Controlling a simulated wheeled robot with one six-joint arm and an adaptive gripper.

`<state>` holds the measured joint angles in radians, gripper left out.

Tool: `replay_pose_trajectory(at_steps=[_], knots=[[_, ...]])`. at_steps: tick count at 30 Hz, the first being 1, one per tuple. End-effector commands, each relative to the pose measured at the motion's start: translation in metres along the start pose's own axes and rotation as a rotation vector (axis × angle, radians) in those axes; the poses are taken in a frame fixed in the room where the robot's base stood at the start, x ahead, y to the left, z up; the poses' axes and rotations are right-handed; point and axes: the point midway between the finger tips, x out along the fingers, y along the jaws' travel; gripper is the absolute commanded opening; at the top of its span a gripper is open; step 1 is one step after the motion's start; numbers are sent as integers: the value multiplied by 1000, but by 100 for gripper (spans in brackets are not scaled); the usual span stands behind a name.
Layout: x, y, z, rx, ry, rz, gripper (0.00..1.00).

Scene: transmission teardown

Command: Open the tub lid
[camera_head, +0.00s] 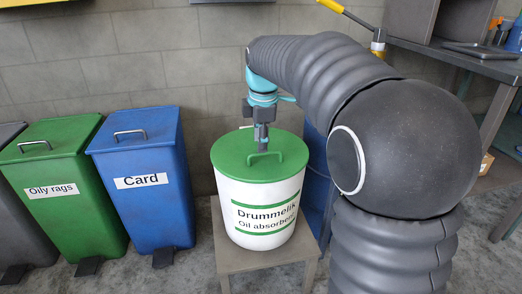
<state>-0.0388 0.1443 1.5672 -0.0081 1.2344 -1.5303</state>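My gripper (263,146) points down just above the lid, at or very near the handle. It is too small here to tell whether the fingers touch the handle or are shut.
The small grey table (235,262) holds the tub. A blue "Card" bin (150,209) and a green "Oily rags" bin (65,215) stand to the left. A workbench (455,60) stands at the right.

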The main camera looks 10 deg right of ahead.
Motion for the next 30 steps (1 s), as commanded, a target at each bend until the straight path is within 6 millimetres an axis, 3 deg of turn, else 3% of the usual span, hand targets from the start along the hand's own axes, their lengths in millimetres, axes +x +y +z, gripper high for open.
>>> replay_pose_trajectory(at_steps=[6, 18, 23, 30], knots=[[26, 0, 0, 0, 0, 0, 37], [32, 0, 0, 0, 0, 1, 37], [32, 0, 0, 0, 0, 1, 0], [32, 0, 3, 1, -1, 0, 0]])
